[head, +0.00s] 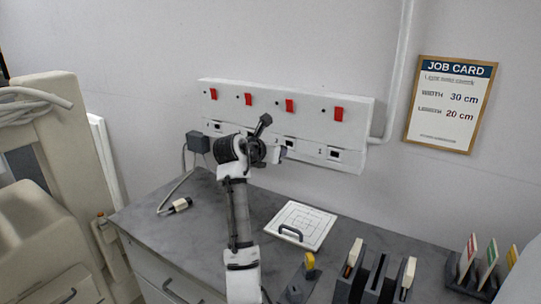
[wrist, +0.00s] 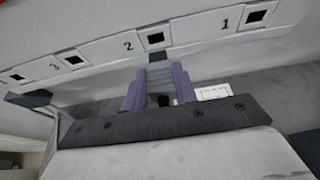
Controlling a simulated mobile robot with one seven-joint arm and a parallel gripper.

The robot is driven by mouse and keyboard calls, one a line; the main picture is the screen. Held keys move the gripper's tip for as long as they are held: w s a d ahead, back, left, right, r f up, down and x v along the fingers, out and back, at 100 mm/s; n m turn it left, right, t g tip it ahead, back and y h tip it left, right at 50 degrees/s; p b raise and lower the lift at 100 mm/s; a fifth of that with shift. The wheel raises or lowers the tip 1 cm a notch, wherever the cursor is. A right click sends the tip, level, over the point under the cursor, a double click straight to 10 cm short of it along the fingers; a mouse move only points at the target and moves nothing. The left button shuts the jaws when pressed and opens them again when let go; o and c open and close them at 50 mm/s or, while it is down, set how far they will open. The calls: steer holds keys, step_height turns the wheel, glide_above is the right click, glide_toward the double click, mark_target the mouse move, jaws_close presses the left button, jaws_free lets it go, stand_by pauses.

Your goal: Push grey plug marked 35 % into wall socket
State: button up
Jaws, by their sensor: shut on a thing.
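My gripper (wrist: 160,88) has purple-grey fingers and is shut on a grey ribbed plug (wrist: 160,76). The plug's dark front end points at the wall socket unit (wrist: 205,28) and shows just below the square opening of socket 2 (wrist: 156,39). I cannot tell whether it touches the unit. No 35 % mark is legible. In the head view, my gripper (head: 281,153) is at the lower edge of the white socket unit (head: 310,125), mostly hidden by my wrist, and the plug is not clearly visible. Sockets 1 (wrist: 257,16) and 3 (wrist: 72,60) look empty.
A dark adapter (head: 198,143) sits at the unit's left end. A white panel with handle (head: 302,225), dark holders (head: 375,275) and a job card (head: 450,104) are to the right.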

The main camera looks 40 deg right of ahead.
steer(key=shift+w+d, duration=0.3)
steer(key=shift+d, duration=0.3)
steer(key=shift+r, duration=0.15)
steer(key=shift+d+p, duration=0.15)
steer(key=shift+p, duration=0.25)
steer(key=shift+d, duration=0.15)
steer(key=shift+w+p, duration=0.1)
steer(key=shift+p, duration=0.25)
steer(key=shift+p, duration=1.7)
steer(key=shift+w+d+p, duration=0.35)
steer(key=shift+d+p, duration=0.2)
steer(key=shift+d, duration=0.25)
steer(key=shift+w+d+p, duration=0.3)
steer(key=shift+d+p, duration=0.25)
steer(key=shift+d, duration=0.25)
stand_by(0.4)
